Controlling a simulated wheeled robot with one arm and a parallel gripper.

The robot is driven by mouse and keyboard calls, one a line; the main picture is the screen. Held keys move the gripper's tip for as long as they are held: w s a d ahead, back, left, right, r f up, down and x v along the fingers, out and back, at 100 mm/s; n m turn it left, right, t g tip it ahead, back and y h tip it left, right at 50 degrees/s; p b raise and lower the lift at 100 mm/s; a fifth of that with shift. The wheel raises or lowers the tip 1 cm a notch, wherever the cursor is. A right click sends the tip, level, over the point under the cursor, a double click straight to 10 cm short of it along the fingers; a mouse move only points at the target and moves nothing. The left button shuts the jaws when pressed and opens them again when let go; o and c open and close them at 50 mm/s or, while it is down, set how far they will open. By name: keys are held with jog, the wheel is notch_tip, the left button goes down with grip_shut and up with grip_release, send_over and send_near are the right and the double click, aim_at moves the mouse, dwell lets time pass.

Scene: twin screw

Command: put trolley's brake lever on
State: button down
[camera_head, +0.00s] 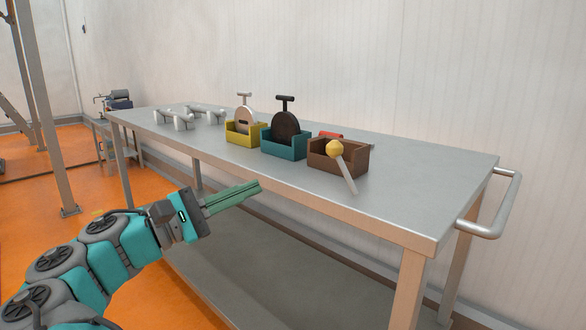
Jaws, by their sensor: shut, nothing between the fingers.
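The trolley (420,190) is a long grey metal table with a push handle (492,228) at its right end. A lever with a yellow knob (335,147) and a flat grey shaft (347,174) shows near the trolley's front edge. It tilts up and to the left, its knob in front of a brown box. I cannot tell how its lower end is fixed. My gripper (260,186) has green fingers, shut and empty. It is in front of the trolley's front edge, left of the lever and apart from it.
On the trolley top stand a yellow box (244,139), a teal box (283,151) and the brown box (354,157), with handled items in the first two. Several white pieces (183,121) lie at the left. The right part of the top is clear. A lower shelf (240,270) runs underneath.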

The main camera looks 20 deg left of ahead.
aim_at(344, 169)
jog(key=s+d+r+x, duration=0.1)
jog(key=x, duration=1.1)
jog(key=shift+d+r, duration=0.35)
jog(key=shift+d, duration=0.2)
jog(key=shift+s, duration=0.15)
jog(key=shift+d+r+m, duration=0.1)
jog(key=shift+r+m, duration=0.05)
jog(key=shift+m, duration=0.25)
